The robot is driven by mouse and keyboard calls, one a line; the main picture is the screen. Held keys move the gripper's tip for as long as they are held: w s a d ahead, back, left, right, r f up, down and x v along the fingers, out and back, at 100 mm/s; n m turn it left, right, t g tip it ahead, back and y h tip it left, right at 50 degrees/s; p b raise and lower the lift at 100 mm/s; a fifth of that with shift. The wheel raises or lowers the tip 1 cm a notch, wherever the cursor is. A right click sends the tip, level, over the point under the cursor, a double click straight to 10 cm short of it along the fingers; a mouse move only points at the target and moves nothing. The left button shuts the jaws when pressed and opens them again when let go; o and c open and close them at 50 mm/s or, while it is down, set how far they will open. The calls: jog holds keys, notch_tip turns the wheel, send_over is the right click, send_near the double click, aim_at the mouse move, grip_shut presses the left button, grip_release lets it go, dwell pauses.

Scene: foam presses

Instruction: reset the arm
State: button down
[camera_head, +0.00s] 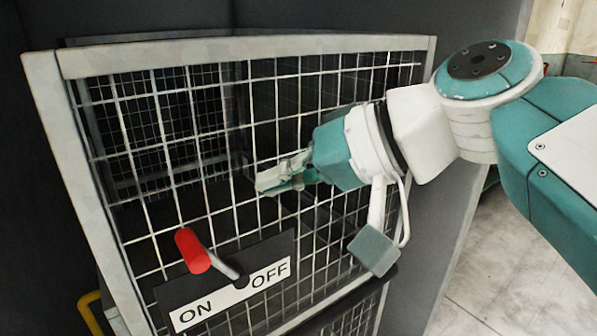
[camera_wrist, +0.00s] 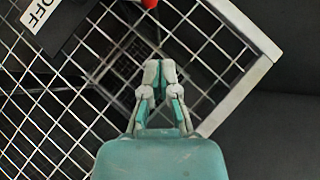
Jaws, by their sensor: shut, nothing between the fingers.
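My gripper (camera_head: 268,180) is in front of the wire mesh of a caged machine (camera_head: 240,45) in the head view, with its fingers toward the left. It is shut and empty, and its fingertips (camera_wrist: 152,68) lie close together in the wrist view. My teal and white arm comes in from the right. A lever with a red handle (camera_head: 192,250) stands on the ON/OFF plate (camera_head: 232,284), below and left of my gripper. The lever leans toward the ON side. I cannot tell the gap between my fingers and the mesh.
The cage's pale frame edge (camera_wrist: 240,97) shows to the right in the wrist view. A small red thing (camera_wrist: 149,3) is at its top edge, partly cut off. A yellow bar (camera_head: 90,314) is at lower left. Pale floor (camera_head: 480,270) is open at lower right.

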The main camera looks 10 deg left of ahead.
jog(key=s+d+f+m+t+h, duration=0.1)
jog(key=d+f+h, duration=0.5)
jog(key=d+f, duration=0.7)
jog(key=s+d+f+m+t+h, duration=0.1)
jog(key=d+f+m+t+h, duration=0.2)
jog(key=d+f, duration=1)
jog(key=m+h, duration=0.1)
jog(key=h, duration=0.2)
jog(key=shift+f+m+t, duration=0.3)
jog(key=shift+f+m, duration=0.1)
jog(key=shift+s, duration=0.1)
